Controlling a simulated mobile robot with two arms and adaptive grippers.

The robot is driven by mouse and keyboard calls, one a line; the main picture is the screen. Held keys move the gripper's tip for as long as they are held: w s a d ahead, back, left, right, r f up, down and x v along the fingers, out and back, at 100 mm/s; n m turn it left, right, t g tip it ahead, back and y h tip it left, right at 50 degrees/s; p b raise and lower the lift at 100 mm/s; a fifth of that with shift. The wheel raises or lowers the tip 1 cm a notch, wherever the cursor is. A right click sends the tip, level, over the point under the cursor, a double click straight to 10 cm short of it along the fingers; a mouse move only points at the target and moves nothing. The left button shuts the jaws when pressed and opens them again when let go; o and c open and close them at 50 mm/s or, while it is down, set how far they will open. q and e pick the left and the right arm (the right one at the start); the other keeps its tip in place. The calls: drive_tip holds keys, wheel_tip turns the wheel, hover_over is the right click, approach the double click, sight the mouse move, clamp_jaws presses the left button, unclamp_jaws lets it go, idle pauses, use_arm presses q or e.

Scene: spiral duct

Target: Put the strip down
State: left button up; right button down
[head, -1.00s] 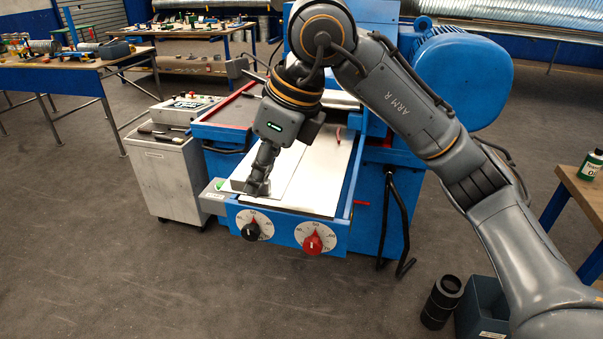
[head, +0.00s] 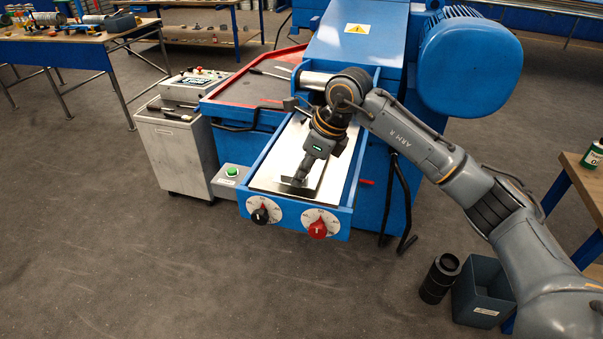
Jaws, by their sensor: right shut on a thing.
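The pale metal strip (head: 274,163) lies flat along the bed between the blue side walls of the machine (head: 353,205), as far as I can see. My right gripper (head: 298,187) points down at the strip's front part and is shut on it. The fingertips are low, close to the bed surface. The gripper and forearm hide the middle of the strip, and its far end runs out of sight toward the metal roller (head: 316,79). My left gripper is out of view.
Two dials, black (head: 260,216) and red (head: 318,229), sit on the machine's front. A green button box (head: 231,176) and a grey cabinet (head: 177,150) stand at left. A dark bin (head: 483,292) and black cylinder (head: 440,278) stand right. The front floor is clear.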

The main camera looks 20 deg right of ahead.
drive_tip(key=shift+f+p, duration=0.3)
drive_tip(key=shift+f, duration=0.6)
drive_tip(key=c, duration=1.3)
unclamp_jaws()
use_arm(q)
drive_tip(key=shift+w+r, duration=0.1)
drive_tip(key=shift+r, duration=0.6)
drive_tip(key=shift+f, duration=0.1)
use_arm(e)
drive_tip(key=shift+r, duration=0.1)
drive_tip(key=shift+s+d+r+b, duration=0.15)
drive_tip(key=shift+r+b, duration=0.15)
drive_tip(key=shift+b, duration=0.05)
use_arm(q)
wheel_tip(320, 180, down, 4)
drive_tip(key=b, duration=0.3)
use_arm(e)
drive_tip(key=v, duration=1.1)
drive_tip(key=shift+r, duration=0.1)
drive_tip(key=shift+s, duration=0.1)
